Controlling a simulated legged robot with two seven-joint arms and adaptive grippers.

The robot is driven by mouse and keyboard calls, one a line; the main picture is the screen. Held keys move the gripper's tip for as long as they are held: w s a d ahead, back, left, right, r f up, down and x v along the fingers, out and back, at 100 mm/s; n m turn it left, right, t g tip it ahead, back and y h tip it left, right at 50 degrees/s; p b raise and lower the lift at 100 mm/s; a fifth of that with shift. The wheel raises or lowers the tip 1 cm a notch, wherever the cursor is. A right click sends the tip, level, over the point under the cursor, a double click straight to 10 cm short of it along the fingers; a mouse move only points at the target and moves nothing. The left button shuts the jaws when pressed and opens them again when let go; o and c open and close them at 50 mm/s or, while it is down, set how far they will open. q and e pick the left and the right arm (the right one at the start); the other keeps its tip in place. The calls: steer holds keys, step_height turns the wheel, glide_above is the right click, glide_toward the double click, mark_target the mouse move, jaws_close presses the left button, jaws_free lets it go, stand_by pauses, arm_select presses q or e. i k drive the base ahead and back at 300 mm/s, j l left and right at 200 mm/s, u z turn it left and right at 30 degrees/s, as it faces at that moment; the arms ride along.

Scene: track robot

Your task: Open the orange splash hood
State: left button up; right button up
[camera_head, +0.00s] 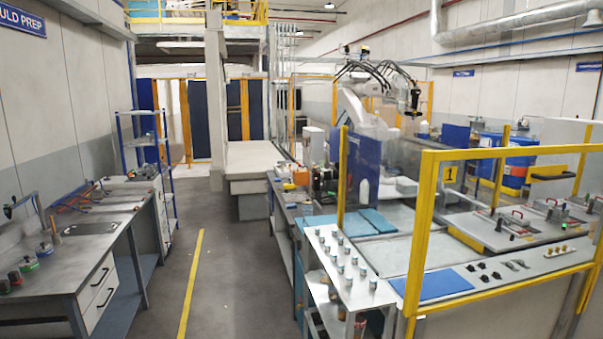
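No part is plainly recognisable as an orange splash hood. The closest match is a yellow-orange framed guard (508,154) with clear panels, standing upright around the workstation at the right. A second yellow-orange post (342,180) with a clear panel stands at its left side. I cannot tell whether either is the hood, or whether it is open. Neither of my grippers is in view.
A grey bench (75,255) with drawers runs along the left. A white shelf cart (345,290) holding several small cylinders stands before the workstation. A white robot arm (355,108) is behind. The floor aisle with a yellow line (190,285) is clear.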

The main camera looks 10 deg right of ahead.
mark_target(303, 176)
steer(key=i+j+u, duration=0.2)
steer(key=i, duration=0.3)
steer(key=i+u, duration=0.15)
steer(key=i, duration=0.35)
steer(key=i+z, duration=0.2)
steer(key=i, duration=0.85)
steer(key=i+j+z, duration=0.15)
steer(key=i, duration=1.85)
steer(key=i+j+z, duration=0.15)
steer(key=i, duration=0.8)
